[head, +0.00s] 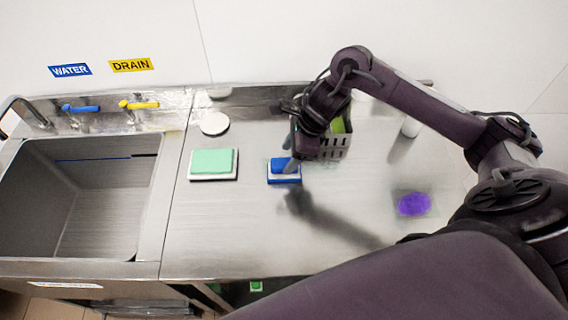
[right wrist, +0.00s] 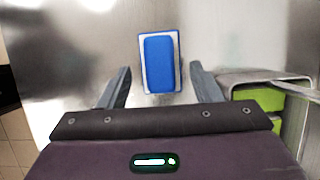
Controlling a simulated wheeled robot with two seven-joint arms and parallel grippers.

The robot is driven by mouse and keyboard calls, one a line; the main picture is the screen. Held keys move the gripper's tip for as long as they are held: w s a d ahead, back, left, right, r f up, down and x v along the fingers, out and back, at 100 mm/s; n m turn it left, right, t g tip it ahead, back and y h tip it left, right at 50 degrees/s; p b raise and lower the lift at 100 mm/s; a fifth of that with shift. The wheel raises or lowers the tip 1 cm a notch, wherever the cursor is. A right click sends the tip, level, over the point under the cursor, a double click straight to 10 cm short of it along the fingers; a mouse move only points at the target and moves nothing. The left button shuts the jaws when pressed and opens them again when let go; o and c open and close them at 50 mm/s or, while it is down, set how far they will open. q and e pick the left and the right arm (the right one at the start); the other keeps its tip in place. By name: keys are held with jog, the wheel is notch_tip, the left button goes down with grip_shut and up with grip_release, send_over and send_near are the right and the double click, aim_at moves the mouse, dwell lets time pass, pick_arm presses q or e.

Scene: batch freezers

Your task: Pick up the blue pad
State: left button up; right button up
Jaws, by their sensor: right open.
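The blue pad (head: 284,166) lies on a white and blue base on the steel counter, just right of the green pad. In the right wrist view the blue pad (right wrist: 160,63) lies straight ahead, between and beyond the fingertips. My right gripper (head: 291,163) is above the pad, pointing down, with a finger hiding part of it. In the right wrist view its two fingers (right wrist: 160,72) are spread apart with nothing between them. I cannot tell whether they touch the pad. My left gripper is not in view.
A grey basket (head: 333,146) with green contents stands close right of the pad. A green pad (head: 212,162) lies to the left, a white disc (head: 214,123) behind it. A purple sponge (head: 413,204) lies at the right. The sink (head: 150,200) is far left. The counter's front is clear.

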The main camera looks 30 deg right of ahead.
aim_at(284, 161)
jog(key=p+x, duration=0.1)
jog(key=x, duration=0.2)
jog(key=shift+a+f, duration=0.15)
jog(key=shift+w+f, duration=0.1)
jog(key=shift+f, duration=0.05)
jog(key=c, duration=1.1)
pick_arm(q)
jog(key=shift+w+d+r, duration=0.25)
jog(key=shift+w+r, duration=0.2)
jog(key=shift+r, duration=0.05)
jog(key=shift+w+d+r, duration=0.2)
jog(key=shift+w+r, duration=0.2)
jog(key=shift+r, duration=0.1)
